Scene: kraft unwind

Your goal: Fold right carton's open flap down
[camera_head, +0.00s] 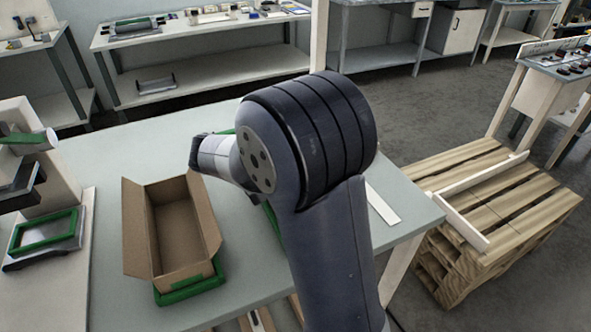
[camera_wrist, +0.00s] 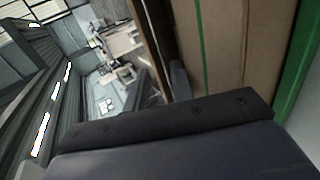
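In the head view an open carton (camera_head: 172,226) stands on the left part of the table, its flaps spread and its inside empty. A green frame (camera_head: 190,289) shows under its near end. My arm covers the table to the right of it, so the right carton is hidden there; only slivers of green show beside the arm. In the wrist view brown cardboard (camera_wrist: 225,60) with a green stripe fills the upper right, very close to my gripper (camera_wrist: 180,82). A dark finger shows beside the cardboard; I cannot tell whether it touches, or whether the gripper is open.
The grey-green table (camera_head: 110,292) has free room around the left carton. A green-framed device (camera_head: 45,235) stands at the far left. A white strip (camera_head: 382,204) lies right of my arm. A wooden pallet stack (camera_head: 500,200) stands off the table's right side. Benches (camera_head: 200,75) line the back.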

